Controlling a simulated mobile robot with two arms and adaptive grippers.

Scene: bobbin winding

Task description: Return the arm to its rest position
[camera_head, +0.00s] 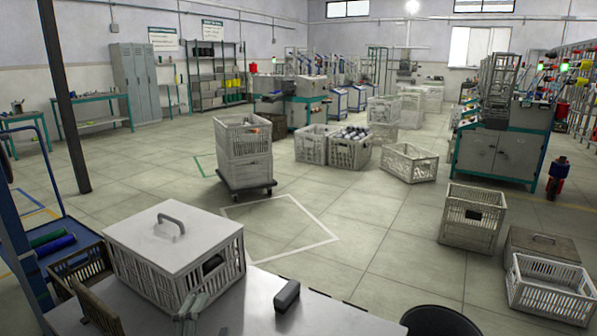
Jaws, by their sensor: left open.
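My left gripper (190,312) shows at the bottom edge, in front of the near lower edge of a white slatted crate with a lid (150,238). Its grey fingers are open, and I see nothing between them. I cannot tell whether it touches the crate. The rest of my left arm is mostly out of view. My right gripper is not in view.
The crate stands on a light table (252,318), with a dark grey block (287,295) to its right. A black round object (440,320) is at the bottom edge. Stacked crates on a dolly (247,186) stand on the floor, with open floor around them.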

